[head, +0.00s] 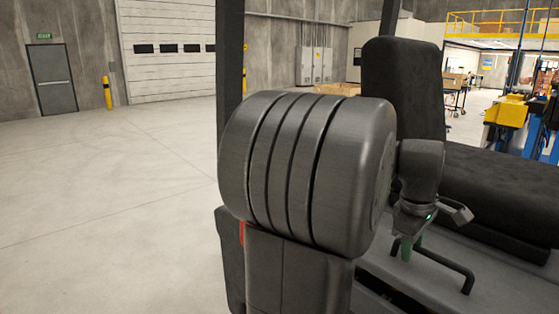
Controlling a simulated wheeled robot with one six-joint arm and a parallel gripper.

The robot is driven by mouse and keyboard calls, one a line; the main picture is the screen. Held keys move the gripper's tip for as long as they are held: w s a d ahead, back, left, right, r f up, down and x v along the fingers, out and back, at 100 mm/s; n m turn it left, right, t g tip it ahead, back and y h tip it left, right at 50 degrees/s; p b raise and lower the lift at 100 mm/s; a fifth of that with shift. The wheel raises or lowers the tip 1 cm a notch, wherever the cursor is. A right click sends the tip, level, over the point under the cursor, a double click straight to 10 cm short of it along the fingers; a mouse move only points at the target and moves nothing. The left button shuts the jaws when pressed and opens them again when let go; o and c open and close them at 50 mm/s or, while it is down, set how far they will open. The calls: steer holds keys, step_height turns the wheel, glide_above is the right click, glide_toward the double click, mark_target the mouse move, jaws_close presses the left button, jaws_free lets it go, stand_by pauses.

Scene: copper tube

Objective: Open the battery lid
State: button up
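The battery lid (383,262) is a dark grey panel below the black seat. It looks flat and lowered, though my arm hides much of its near side. A black bent-bar handle (452,268) stands up from it at the lower right. My gripper (430,222) is at the end of my arm, just above and slightly left of the handle. A green part shows below the gripper, beside the handle's left end. I cannot tell whether the gripper touches the handle or how far its fingers are apart.
The black seat (404,90) rises behind my gripper, and its cushion (505,190) extends to the right. A dark upright post (230,60) stands left of my arm. Open concrete floor (90,200) lies to the left. Yellow and blue equipment (510,110) stands far right.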

steer(key=shift+w+a+f, duration=0.1)
steer(key=shift+w+a, duration=0.05)
steer(key=shift+a, duration=0.1)
steer(key=shift+a+f, duration=0.1)
stand_by(0.5)
